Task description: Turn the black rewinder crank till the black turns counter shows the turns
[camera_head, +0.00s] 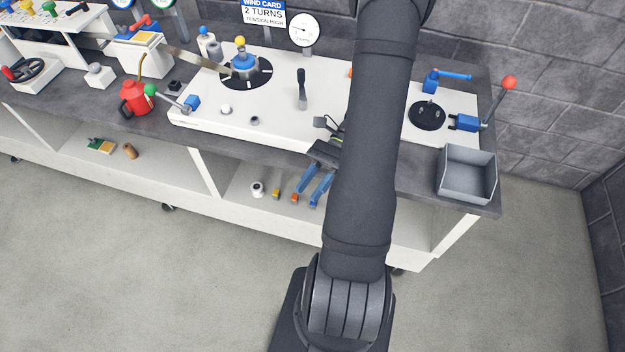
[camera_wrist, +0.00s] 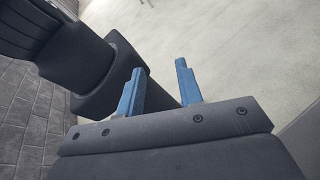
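My gripper (camera_head: 308,193) hangs in front of the bench's front edge, with its blue fingers pointing down. In the wrist view my gripper (camera_wrist: 160,68) has its fingers apart with nothing between them. An upright black handle (camera_head: 302,88) stands on the white deck; I cannot tell for sure that it is the rewinder crank. A round white dial (camera_head: 304,29) with a dark needle stands behind the deck; its small lettering is unclear, and I cannot confirm it as the turns counter. A blue-and-white card (camera_head: 263,12) reads "WIND CARD 2 TURNS TENSION HIGH". My arm hides the middle right of the deck.
A black disc (camera_head: 247,73) with a blue, yellow-topped hub is left of the handle. A red can (camera_head: 135,98) stands farther left. Right of my arm are a black turntable (camera_head: 427,115), a red-knobbed lever (camera_head: 508,83) and a grey bin (camera_head: 467,195). The floor in front is clear.

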